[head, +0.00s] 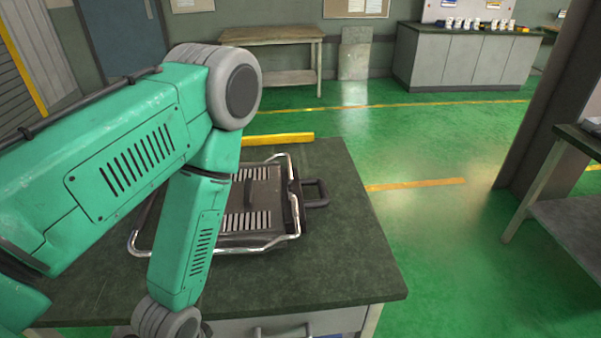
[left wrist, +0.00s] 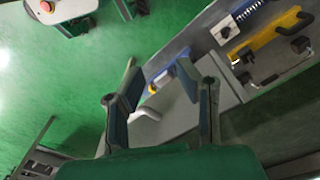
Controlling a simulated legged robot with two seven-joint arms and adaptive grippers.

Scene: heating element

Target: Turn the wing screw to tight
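A black slotted heating unit (head: 262,222) with a chrome tube frame lies on the dark bench top in the head view. My green left arm hangs over its left part and hides it there. My left gripper (left wrist: 155,82) shows in the left wrist view with its two fingers spread apart and nothing held between them. A yellow bar (left wrist: 268,40) with black knobs lies on a surface beyond the fingers, at upper right, apart from them. I cannot pick out the wing screw for certain in either view. My right gripper is in neither view.
The bench top (head: 345,255) is bare at its front right. A yellow bar (head: 278,139) lies along its back edge. A coil spring (left wrist: 248,10) lies by the yellow bar in the wrist view. Open green floor is right of the bench, with a pillar (head: 550,95) farther right.

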